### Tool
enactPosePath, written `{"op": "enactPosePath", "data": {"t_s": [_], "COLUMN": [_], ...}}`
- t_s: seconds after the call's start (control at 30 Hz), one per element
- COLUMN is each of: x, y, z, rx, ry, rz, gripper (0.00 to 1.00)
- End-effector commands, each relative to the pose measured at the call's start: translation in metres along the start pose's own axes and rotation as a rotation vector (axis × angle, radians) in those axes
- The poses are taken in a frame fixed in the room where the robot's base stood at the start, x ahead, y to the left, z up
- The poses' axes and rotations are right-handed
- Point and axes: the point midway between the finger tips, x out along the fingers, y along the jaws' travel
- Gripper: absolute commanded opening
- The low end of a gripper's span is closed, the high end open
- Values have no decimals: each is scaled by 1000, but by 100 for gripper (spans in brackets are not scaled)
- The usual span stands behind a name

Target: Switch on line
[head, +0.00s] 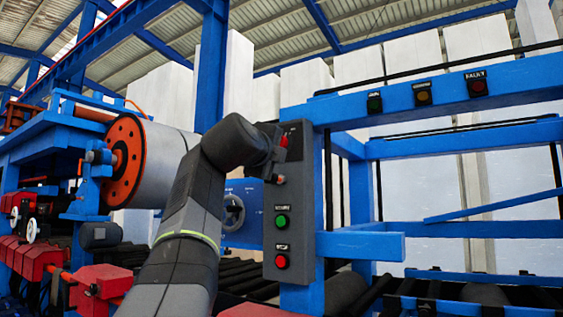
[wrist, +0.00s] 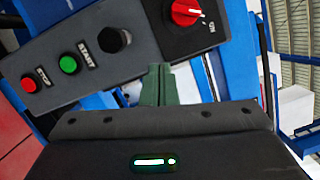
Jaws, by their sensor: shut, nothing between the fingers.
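A grey control panel (head: 296,238) is mounted on a blue post, and it fills the upper left of the wrist view (wrist: 146,49). Its red rotary switch (wrist: 187,12) has a white pointer mark and a label reading ON beside it; in the head view the red switch (head: 284,142) shows partly past my wrist. The panel also carries a black knob (wrist: 114,40), a green button (wrist: 68,64) labelled START and a red button (wrist: 28,84) labelled STOP. My gripper (wrist: 158,70) is shut and empty, its green fingertips at the panel's edge between knob and switch. Contact cannot be told.
Blue beams (head: 430,100) with three small indicators or buttons stand right of the panel. A large metal roll (head: 160,160) with an orange flange (head: 122,162) is at left. Red machine units (head: 100,282) sit low at left. A blue bar (head: 360,245) juts out right of the panel.

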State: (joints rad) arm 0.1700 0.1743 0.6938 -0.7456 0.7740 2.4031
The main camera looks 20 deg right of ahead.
Motion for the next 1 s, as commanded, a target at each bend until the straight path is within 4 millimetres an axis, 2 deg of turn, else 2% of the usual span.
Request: {"op": "enactPosePath", "data": {"t_s": [0.1,0.2,0.4,0.77,0.87,1.0], "x": [-19,-28,-36,-34,-26,-7], "y": [1,2,2,2,0,-1], "z": [0,0,0,0,0,0], "rx": [1,0,0,0,0,0], "ry": [-3,-1,1,1,2,3], "rz": [-1,0,0,0,0,0], "gripper": [0,0,0,0,0,0]}}
